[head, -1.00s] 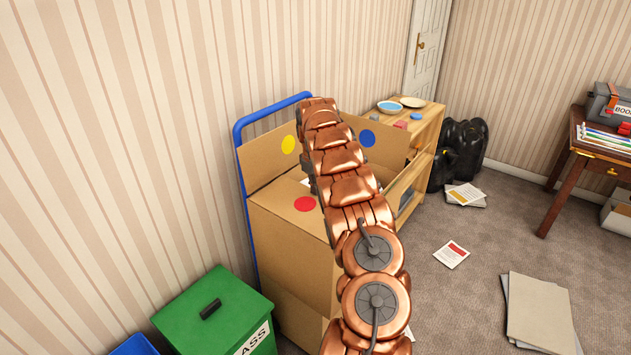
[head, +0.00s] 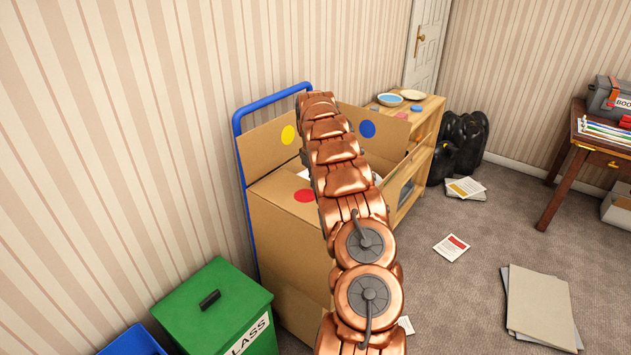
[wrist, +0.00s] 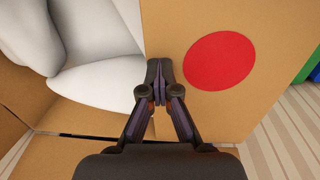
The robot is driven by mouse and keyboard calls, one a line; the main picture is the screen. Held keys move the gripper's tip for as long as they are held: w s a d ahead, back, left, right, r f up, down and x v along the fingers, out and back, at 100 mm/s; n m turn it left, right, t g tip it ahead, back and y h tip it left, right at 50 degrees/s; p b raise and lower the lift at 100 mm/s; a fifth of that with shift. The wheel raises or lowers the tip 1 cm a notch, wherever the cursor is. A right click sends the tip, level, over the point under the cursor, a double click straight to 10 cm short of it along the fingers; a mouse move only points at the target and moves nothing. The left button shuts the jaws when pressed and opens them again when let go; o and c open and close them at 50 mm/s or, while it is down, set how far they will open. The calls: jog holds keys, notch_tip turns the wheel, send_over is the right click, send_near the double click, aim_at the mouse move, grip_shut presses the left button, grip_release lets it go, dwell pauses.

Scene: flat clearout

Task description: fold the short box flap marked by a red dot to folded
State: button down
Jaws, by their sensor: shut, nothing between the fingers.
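The cardboard box (head: 290,238) stands against a blue frame. Its short flap with the red dot (head: 281,189) lies roughly flat, tilted over the near side of the opening. In the wrist view the red-dot flap (wrist: 213,104) fills the right of centre. My gripper (wrist: 158,82) is shut and empty at the flap's inner edge; I cannot tell whether it touches. White rounded contents (wrist: 95,55) show in the opening to its left. In the head view my copper arm hides the gripper and part of the opening.
The yellow-dot flap (head: 265,148) and blue-dot flap (head: 385,136) stand up. A green lidded bin (head: 215,315) and a blue bin (head: 130,343) are at front left. A wooden shelf (head: 427,125) stands behind. Papers and flat cardboard (head: 540,305) lie on the right-hand carpet.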

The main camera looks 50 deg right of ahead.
jog(key=shift+s+f, duration=0.25)
jog(key=shift+f, duration=0.2)
jog(key=shift+d+r, duration=0.1)
jog(key=shift+r, duration=0.5)
jog(key=shift+w+r, duration=0.1)
jog(key=shift+r, duration=0.4)
notch_tip(320, 180, up, 13)
jog(key=p, duration=0.3)
jog(key=shift+p, duration=0.4)
